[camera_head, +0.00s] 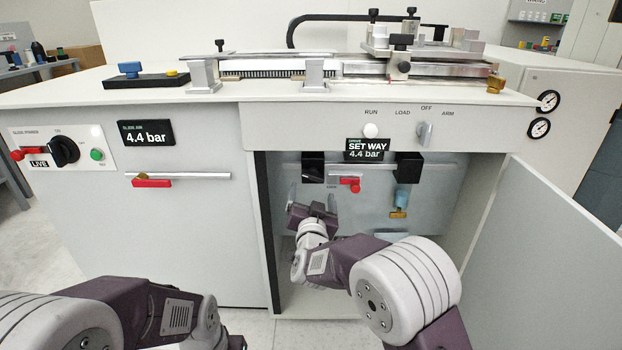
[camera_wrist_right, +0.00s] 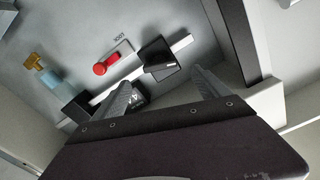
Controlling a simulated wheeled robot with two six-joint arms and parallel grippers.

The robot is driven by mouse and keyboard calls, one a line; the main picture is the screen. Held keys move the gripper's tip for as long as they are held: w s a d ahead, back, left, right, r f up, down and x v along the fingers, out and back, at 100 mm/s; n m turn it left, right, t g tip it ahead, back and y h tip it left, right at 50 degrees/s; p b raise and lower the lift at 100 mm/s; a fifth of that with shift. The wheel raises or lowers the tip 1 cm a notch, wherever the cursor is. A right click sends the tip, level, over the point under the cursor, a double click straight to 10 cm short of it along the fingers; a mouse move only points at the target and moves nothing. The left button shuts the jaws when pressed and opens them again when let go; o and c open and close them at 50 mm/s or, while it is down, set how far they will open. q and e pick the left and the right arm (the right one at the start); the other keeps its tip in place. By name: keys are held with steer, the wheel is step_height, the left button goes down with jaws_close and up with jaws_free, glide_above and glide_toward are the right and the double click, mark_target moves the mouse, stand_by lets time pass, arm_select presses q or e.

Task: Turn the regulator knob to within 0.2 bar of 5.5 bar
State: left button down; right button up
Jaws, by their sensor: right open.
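A black block (camera_head: 313,167) sits at the left end of the pipe inside the open cabinet bay; I cannot tell for sure that it is the regulator knob. The same block (camera_wrist_right: 157,58) lies ahead of and between my fingers in the right wrist view, which is upside down. My right gripper (camera_head: 312,197) is open, just below the block in the head view; its fingers (camera_wrist_right: 160,80) hold nothing. Contact cannot be told. The SET WAY display (camera_head: 367,149) reads 4.4 bar. My left arm shows at the lower left; its gripper is out of the picture.
A red lever (camera_head: 350,182), a second black block (camera_head: 408,166) and a blue bowl with brass end (camera_head: 401,200) are right of the gripper. The bay's side edge (camera_head: 268,230) and open door (camera_head: 545,245) bound the space. A SLIDE AIR display (camera_head: 145,133) reads 4.4 bar.

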mark_target(313, 179)
steer(key=w+b, duration=0.1)
steer(key=w, duration=0.6)
steer(key=shift+w+f, duration=0.1)
steer(key=shift+w, duration=0.5)
arm_select(q)
steer(key=shift+f, duration=0.1)
arm_select(e)
steer(key=c, duration=1.4)
